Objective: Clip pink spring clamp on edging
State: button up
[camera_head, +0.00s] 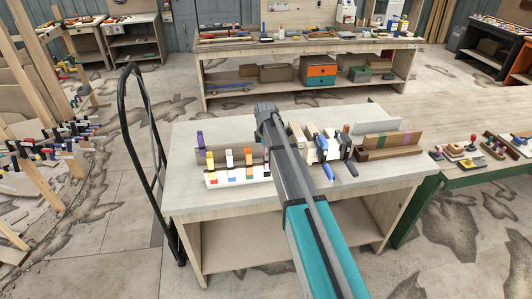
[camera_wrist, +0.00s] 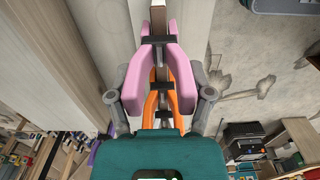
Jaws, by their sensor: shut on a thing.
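In the wrist view a pink spring clamp (camera_wrist: 177,50) sits between the two grey fingers of my gripper (camera_wrist: 160,95), which press on its splayed handles. A thin brown strip (camera_wrist: 158,22) runs between the pink arms; I cannot tell whether the clamp's jaws grip it. An orange clamp (camera_wrist: 161,100) shows beyond the pink one. In the head view my gripper (camera_head: 264,108) is over the workbench (camera_head: 185,195), and its arm hides the clamp. I cannot clearly identify the edging there.
A white rack (camera_head: 240,176) with several coloured clamps stands left of my arm. Dark-handled clamps (camera_head: 325,146) and a brown wooden piece (camera_head: 390,153) with coloured marks lie to the right. A green-legged bench (camera_head: 455,176) adjoins on the right, and a black hoop-like frame (camera_head: 131,110) stands on the left.

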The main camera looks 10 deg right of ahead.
jog(key=shift+f, duration=0.2)
jog(key=shift+a+f+b, duration=0.1)
jog(key=shift+f+b, duration=0.2)
jog(key=shift+b, duration=0.2)
jog(key=o, duration=1.3)
jog(key=shift+r, duration=0.1)
